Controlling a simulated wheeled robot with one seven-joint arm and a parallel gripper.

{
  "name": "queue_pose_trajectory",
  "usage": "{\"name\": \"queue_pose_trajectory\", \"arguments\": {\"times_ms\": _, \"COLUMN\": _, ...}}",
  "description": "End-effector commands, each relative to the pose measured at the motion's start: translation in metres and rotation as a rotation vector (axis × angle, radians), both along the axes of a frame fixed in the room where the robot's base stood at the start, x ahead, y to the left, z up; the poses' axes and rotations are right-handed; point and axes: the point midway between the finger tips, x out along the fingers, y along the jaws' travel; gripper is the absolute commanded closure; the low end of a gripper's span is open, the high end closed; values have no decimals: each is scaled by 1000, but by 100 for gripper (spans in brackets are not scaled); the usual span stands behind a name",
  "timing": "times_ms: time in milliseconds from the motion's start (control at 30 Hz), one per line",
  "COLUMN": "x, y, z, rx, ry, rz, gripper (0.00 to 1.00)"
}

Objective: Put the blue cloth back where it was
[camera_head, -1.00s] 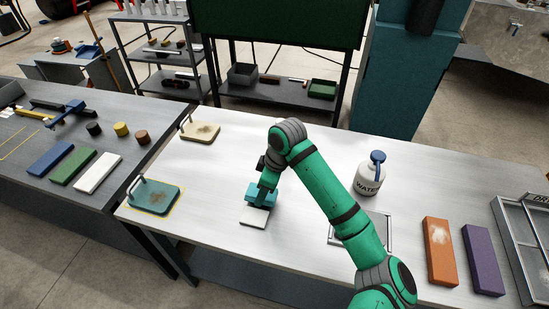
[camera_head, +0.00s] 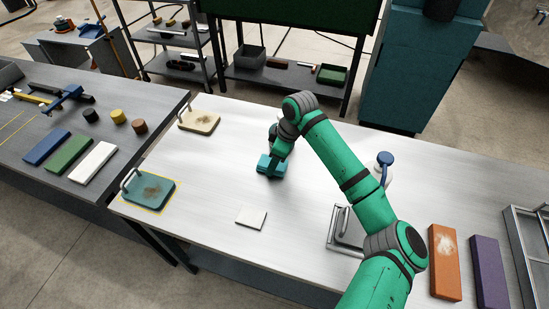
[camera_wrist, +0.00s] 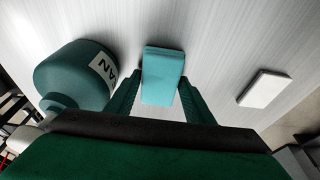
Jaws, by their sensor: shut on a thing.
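The blue cloth (camera_head: 270,166) shows as a small light-blue folded block over the pale table (camera_head: 215,205), toward the far side of its middle. It also shows in the wrist view (camera_wrist: 163,72), between my two fingers. My gripper (camera_head: 272,160) is shut on it, and both fingers show in the wrist view (camera_wrist: 156,92). I cannot tell whether the cloth touches the table. A white square pad (camera_head: 251,217) lies flat on the table, nearer than the cloth and apart from it; it is at the right in the wrist view (camera_wrist: 265,88).
A dark teal bottle (camera_wrist: 72,75) stands close left of the cloth in the wrist view. A teal stained plate (camera_head: 152,194) with a handle and a beige one (camera_head: 201,121) lie at the left. My arm partly hides a blue-topped bottle (camera_head: 384,161) and a metal frame (camera_head: 336,228).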

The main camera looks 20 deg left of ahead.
Motion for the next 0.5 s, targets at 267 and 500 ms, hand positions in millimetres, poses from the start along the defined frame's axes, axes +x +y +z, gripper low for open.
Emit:
{"name": "queue_pose_trajectory", "arguments": {"times_ms": 267, "x": 0, "y": 1, "z": -1, "rx": 1, "ry": 0, "rz": 2, "gripper": 73}}
{"name": "queue_pose_trajectory", "arguments": {"times_ms": 500, "x": 0, "y": 1, "z": -3, "rx": 1, "ry": 0, "rz": 1, "gripper": 34}}
